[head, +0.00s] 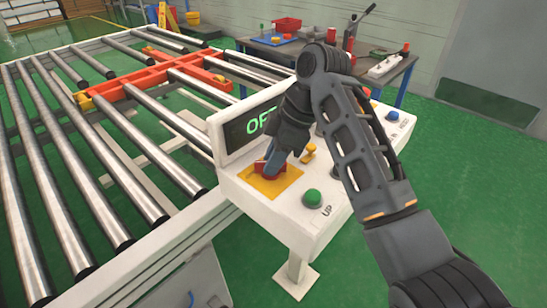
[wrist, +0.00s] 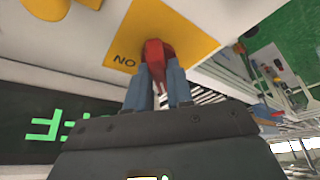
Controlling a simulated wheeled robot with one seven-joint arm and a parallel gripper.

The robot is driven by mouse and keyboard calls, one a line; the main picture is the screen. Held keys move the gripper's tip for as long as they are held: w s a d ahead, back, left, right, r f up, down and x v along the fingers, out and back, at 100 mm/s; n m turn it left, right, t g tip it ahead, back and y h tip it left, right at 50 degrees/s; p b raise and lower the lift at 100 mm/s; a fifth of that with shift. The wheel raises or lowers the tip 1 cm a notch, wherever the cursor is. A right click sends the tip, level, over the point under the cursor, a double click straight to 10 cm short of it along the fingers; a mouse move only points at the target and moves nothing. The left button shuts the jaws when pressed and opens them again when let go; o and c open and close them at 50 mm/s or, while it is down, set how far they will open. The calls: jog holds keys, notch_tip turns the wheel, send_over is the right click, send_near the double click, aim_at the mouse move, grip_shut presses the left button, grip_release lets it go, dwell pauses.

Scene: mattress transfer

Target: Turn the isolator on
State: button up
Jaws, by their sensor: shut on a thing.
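The isolator is a red rotary knob (head: 263,168) on a yellow square plate (head: 288,183) at the left part of the white control panel. In the wrist view the red knob (wrist: 154,52) sits between my two fingers, and the yellow plate (wrist: 188,25) behind it bears the letters "NO", seen upside down. My gripper (head: 270,160) is shut on the knob from above; it also shows in the wrist view (wrist: 157,80). The panel's display (head: 250,127) reads "OF" in green, with the rest hidden behind my arm.
A green button (head: 312,197) marked "UP" and a yellow switch (head: 309,152) are close to my gripper. A blue button (head: 392,116) is at the far right of the panel. A roller conveyor (head: 130,165) with a red frame (head: 150,76) lies left. A workbench (head: 375,72) stands behind.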

grip_shut()
jog(key=shift+r+m+p, duration=0.1)
jog(key=shift+m+p, duration=0.3)
jog(key=shift+p, duration=0.15)
jog(key=m+p, duration=0.1)
jog(key=m+t+p, duration=0.1)
jog(key=p, duration=0.1)
jog(key=shift+s+m, duration=0.2)
jog(key=shift+m, duration=0.2)
jog(key=m+t+p, duration=0.1)
jog(key=m+p, duration=0.1)
jog(key=m, duration=0.1)
jog(key=shift+s+m+t+h, duration=0.1)
jog(key=shift+m+t+h, duration=0.3)
jog(key=m, duration=0.1)
jog(key=m+t+h, duration=0.1)
jog(key=m, duration=0.3)
jog(key=shift+s+a+f+p, duration=0.1)
jog(key=shift+a+f+p, duration=0.05)
jog(key=shift+f+p, duration=0.2)
jog(key=m+t+h, duration=0.1)
jog(key=m+h, duration=0.1)
jog(key=m, duration=0.3)
jog(key=shift+a, duration=0.1)
jog(key=shift+m, duration=0.4)
